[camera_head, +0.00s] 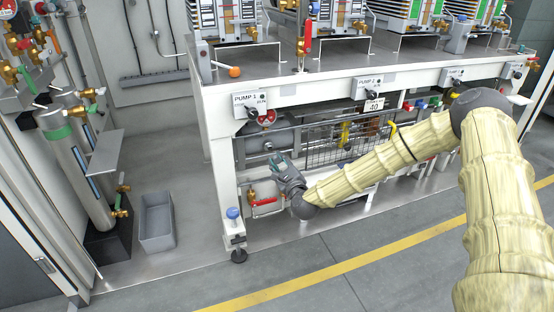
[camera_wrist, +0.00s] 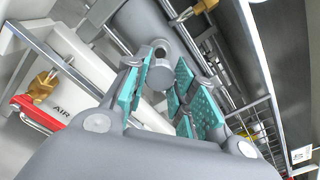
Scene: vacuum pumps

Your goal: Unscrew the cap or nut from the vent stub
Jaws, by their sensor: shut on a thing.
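In the wrist view my gripper (camera_wrist: 160,88) has its teal-padded fingers closed around a short grey round piece (camera_wrist: 159,74), which has a dark hole near its top. It lies at the grey pipework of the pump, in line with the vent stub. I cannot tell whether it is the cap, the nut or the stub itself, nor where one ends and the other begins. In the head view my gripper (camera_head: 279,166) reaches into the lower bay under PUMP 1, and its fingers and the arm hide the stub.
A wire mesh guard (camera_head: 325,150) stands to the right. The white frame (camera_head: 222,150) bounds the bay on the left. A grey bin (camera_head: 157,222) stands on the floor.

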